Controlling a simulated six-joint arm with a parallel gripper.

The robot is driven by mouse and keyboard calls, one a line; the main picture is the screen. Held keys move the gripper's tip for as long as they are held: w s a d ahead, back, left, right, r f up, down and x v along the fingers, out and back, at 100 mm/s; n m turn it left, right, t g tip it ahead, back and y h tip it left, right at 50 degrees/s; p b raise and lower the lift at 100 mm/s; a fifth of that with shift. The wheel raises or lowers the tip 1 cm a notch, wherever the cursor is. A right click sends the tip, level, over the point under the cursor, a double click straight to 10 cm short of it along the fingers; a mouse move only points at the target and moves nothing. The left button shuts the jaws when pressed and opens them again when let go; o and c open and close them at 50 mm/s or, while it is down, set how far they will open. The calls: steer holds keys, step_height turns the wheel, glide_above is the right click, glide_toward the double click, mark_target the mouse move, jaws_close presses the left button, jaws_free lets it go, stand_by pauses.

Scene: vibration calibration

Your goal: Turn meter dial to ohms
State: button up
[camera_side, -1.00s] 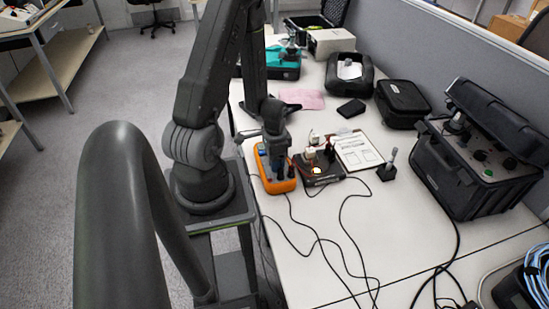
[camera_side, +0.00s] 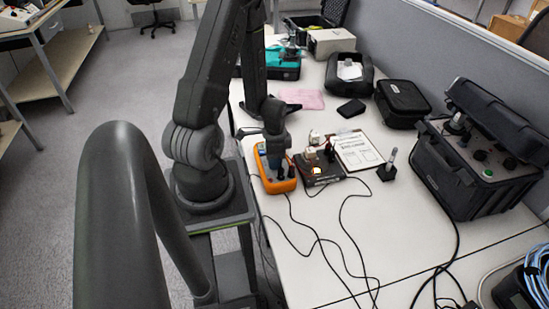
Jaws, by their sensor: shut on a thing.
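The orange meter (camera_side: 273,183) lies on the white bench near its left edge, with dark plugs and leads at its near end. My gripper (camera_side: 275,152) points down over the middle of the meter and is shut on the meter dial. The dial itself is hidden behind the gripper, so its setting cannot be read. The meter's screen is mostly covered too.
A black box (camera_side: 321,170) with connectors stands just right of the meter. A clipboard (camera_side: 356,151), a small black stand (camera_side: 387,168) and an open black case (camera_side: 478,160) are further right. Cables run over the near bench; the bench front is otherwise clear.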

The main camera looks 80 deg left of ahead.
steer(key=m, duration=0.5)
steer(key=shift+a+m, duration=0.1)
steer(key=shift+m, duration=0.2)
stand_by(0.5)
steer(key=o, duration=0.9)
step_height(320, 180, up, 14)
steer(key=shift+f, duration=0.1)
stand_by(0.5)
